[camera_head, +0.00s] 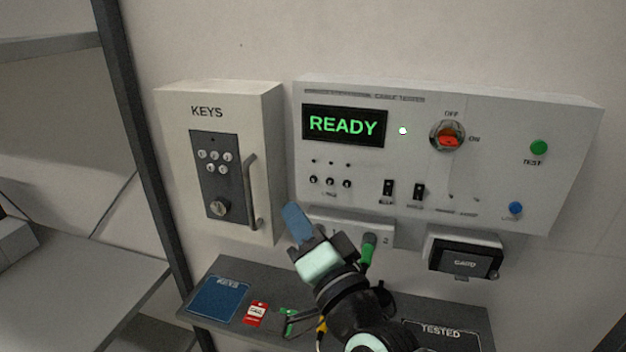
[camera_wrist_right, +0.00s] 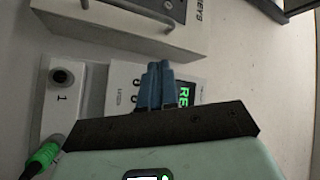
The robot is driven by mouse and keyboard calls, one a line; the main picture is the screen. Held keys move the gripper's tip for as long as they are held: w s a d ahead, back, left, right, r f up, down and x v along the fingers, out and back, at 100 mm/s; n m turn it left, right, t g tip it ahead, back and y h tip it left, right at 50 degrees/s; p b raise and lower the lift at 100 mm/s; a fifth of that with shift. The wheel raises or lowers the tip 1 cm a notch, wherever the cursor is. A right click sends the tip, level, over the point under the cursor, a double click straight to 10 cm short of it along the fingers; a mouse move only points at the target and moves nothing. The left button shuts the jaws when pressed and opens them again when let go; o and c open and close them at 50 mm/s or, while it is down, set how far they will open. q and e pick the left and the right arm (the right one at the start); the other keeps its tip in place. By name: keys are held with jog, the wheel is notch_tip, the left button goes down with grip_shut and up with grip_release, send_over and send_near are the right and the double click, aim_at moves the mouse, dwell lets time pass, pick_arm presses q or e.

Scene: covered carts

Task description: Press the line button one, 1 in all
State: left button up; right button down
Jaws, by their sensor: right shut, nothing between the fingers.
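A light grey tester panel (camera_head: 480,110) hangs on the wall, its green display (camera_head: 344,126) reading READY. Below the display is a row of three small buttons, with the leftmost button (camera_head: 313,180) under a small dark dot; their label is too small to read. My right gripper (camera_head: 296,217) is shut and empty, its blue fingertips below and left of these buttons and apart from them. In the right wrist view the closed blue fingers (camera_wrist_right: 157,86) overlap part of the panel and its display (camera_wrist_right: 185,93). My left gripper is not in view.
A KEYS box (camera_head: 262,130) with a handle stands left of the panel. A red rotary switch (camera_head: 449,139), green TEST button (camera_head: 538,147) and blue button (camera_head: 516,208) are on the panel's right. Below are a socket box (camera_head: 385,231) with a green plug (camera_head: 368,250), and a dark shelf (camera_head: 235,268).

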aim_at(313, 180)
jog(key=shift+w+d+b, duration=0.15)
jog(key=shift+w+d, duration=0.2)
jog(key=shift+w, duration=0.75)
jog(key=shift+w+d+b, duration=0.15)
jog(key=shift+w+d, duration=0.25)
jog(key=shift+w, duration=0.65)
jog(key=shift+w+d+b, duration=0.15)
jog(key=shift+w+d, duration=0.2)
jog(key=shift+w, duration=0.75)
jog(key=shift+w+d+b, duration=0.1)
jog(key=shift+w+b, duration=0.25)
jog(key=shift+w, duration=0.05)
jog(key=shift+w+d, duration=0.1)
jog(key=shift+w, duration=0.2)
jog(key=shift+s+b, duration=0.1)
jog(key=shift+b, duration=0.2)
jog(key=shift+s+a, duration=0.2)
jog(key=shift+s, duration=0.4)
